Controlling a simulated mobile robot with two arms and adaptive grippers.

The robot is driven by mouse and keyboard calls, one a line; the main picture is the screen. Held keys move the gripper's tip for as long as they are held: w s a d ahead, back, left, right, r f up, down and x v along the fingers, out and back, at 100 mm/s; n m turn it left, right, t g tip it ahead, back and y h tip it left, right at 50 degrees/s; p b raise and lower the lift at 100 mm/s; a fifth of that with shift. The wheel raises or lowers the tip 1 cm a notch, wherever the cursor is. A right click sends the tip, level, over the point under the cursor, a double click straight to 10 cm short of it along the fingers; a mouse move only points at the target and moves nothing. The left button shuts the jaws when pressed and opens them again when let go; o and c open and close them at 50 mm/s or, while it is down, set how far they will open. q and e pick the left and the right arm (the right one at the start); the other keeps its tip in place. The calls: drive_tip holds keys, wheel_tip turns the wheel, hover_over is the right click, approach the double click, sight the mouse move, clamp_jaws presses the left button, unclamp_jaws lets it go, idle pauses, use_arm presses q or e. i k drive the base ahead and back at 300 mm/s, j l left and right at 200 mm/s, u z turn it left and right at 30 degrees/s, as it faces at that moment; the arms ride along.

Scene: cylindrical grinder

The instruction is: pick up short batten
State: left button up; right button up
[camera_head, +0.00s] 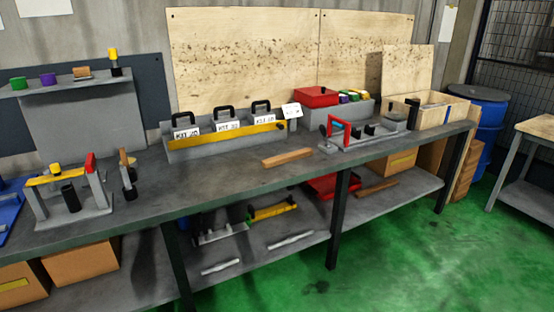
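A short wooden batten (287,158) lies flat on the grey workbench top (225,180), in front of the long grey tray and near the bench's middle. Another brown wooden strip (377,188) lies on the lower shelf, to the right of a red object. Neither of my grippers is in view, and nothing is seen touching either piece of wood.
A grey tray (180,155) with black-handled kit boxes stands behind the batten. A fixture with a red handle (340,128) is to its right, and another fixture (72,208) is at the left. Bench top left of the batten is clear. Green floor (400,260) is open in front.

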sight(275, 161)
drive_tip(key=i+l+u, duration=0.15)
drive_tip(key=u, duration=0.2)
drive_tip(key=i+l+u, duration=0.2)
drive_tip(key=u, duration=0.15)
drive_tip(key=i+l+u, duration=0.1)
drive_tip(key=l+u, duration=0.25)
drive_tip(key=i+j, duration=0.05)
drive_tip(key=j, duration=0.05)
